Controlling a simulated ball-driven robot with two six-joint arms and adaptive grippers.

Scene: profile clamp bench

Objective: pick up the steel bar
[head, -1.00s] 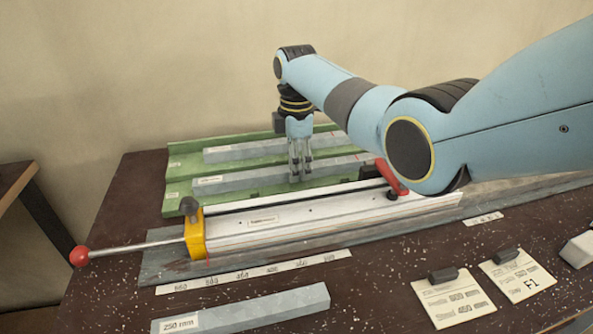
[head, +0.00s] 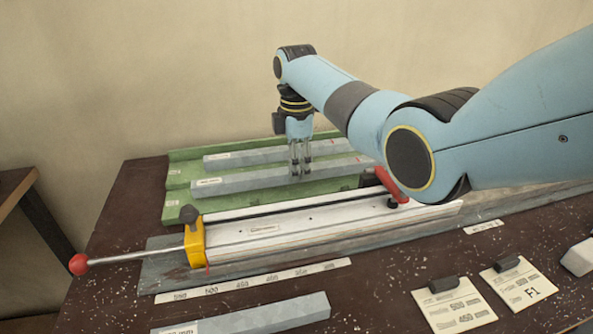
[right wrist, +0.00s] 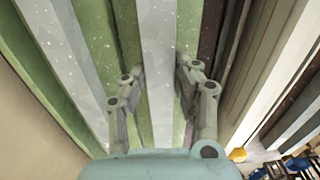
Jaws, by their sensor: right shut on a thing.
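The steel bar (head: 245,182) is a long grey bar with a white label at its left end, at the front of the green rack (head: 176,178). My right gripper (head: 300,172) points down and is shut on it right of its middle. In the right wrist view the bar (right wrist: 158,70) runs between the two fingers (right wrist: 157,92), one on each side. The bar appears slightly raised from the rack, but its underside is hidden. My left gripper is not in view.
A second grey bar (head: 240,158) lies behind in the rack. In front stands a white profile (head: 320,228) with a yellow clamp (head: 195,243), a red-knobbed rod (head: 130,254) and a red lever (head: 390,184). Another grey bar (head: 260,318) and cards (head: 455,305) lie on the front table.

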